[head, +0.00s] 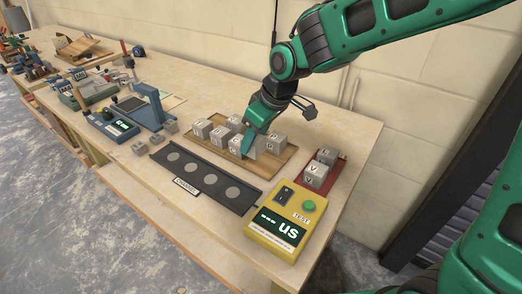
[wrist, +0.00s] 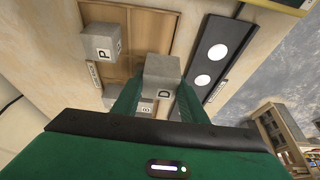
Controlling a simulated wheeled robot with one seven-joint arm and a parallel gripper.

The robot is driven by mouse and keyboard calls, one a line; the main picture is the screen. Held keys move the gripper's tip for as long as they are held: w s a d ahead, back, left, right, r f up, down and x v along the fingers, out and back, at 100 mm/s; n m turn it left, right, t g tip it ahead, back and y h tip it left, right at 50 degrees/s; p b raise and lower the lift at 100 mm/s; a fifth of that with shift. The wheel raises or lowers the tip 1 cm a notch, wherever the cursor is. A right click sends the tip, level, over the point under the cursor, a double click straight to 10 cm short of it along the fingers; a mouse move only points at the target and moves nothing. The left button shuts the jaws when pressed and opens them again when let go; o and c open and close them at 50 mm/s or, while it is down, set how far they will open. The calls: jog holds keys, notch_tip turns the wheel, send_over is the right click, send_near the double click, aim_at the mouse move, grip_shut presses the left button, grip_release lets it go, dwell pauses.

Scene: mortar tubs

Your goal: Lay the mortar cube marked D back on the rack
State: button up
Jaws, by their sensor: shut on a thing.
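My gripper (head: 250,142) is over the wooden rack (head: 288,160) in the head view. In the wrist view its two green fingers (wrist: 160,100) are shut on the grey mortar cube marked D (wrist: 163,75), one finger on each side. The D cube is over or on the rack, which also shows in the wrist view (wrist: 145,30); I cannot tell whether it touches the wood. A cube marked P (wrist: 100,43) sits on the rack to its left. Another cube shows partly behind the fingers. In the head view the fingers and neighbouring cubes partly hide the held cube.
Several grey cubes, one at the rack's left end (head: 202,128), stand close around the gripper. A black plate with pale discs (head: 190,178) lies in front. A yellow tester (head: 280,225) and a red tray (head: 335,172) with cubes are to the right. Blue devices (head: 118,124) stand left.

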jog(key=shift+w+d+f, duration=0.4)
jog(key=shift+d, duration=0.15)
jog(key=shift+w+d+f, duration=0.4)
jog(key=shift+d, duration=0.15)
jog(key=shift+f, duration=2.05)
jog(key=shift+f, duration=0.1)
jog(key=o, duration=1.2)
jog(key=shift+o, duration=0.2)
jog(key=v, duration=1.2)
jog(key=shift+w+d, duration=0.1)
jog(key=shift+d, duration=0.05)
